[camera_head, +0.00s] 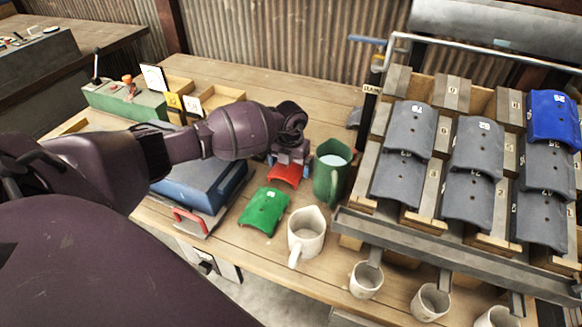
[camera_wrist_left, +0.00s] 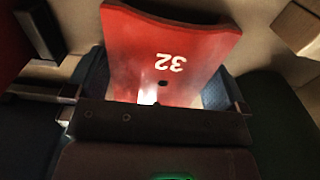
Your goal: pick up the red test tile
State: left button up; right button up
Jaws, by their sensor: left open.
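The red test tile (camera_head: 286,174) lies on the wooden bench, between the green tile (camera_head: 264,210) and the green jug (camera_head: 330,172). My left gripper (camera_head: 291,158) is over its far end and hides part of it. In the left wrist view the red tile (camera_wrist_left: 170,50) shows the number 32 and a small dark hole. The open fingers of my left gripper (camera_wrist_left: 156,84) stand on either side of its near part. Whether they touch its edges I cannot tell. My right gripper is not in view.
A white jug (camera_head: 306,232) stands in front of the green jug. A blue case (camera_head: 200,184) with a red handle lies left of the tiles. A sloped rack (camera_head: 345,225) with grey tiles and a blue tile (camera_head: 553,118) fills the right. Small cups stand below it.

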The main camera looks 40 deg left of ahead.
pick_arm(q)
jog(key=shift+r, duration=0.1)
jog(key=c, duration=0.7)
jog(key=shift+r, duration=0.1)
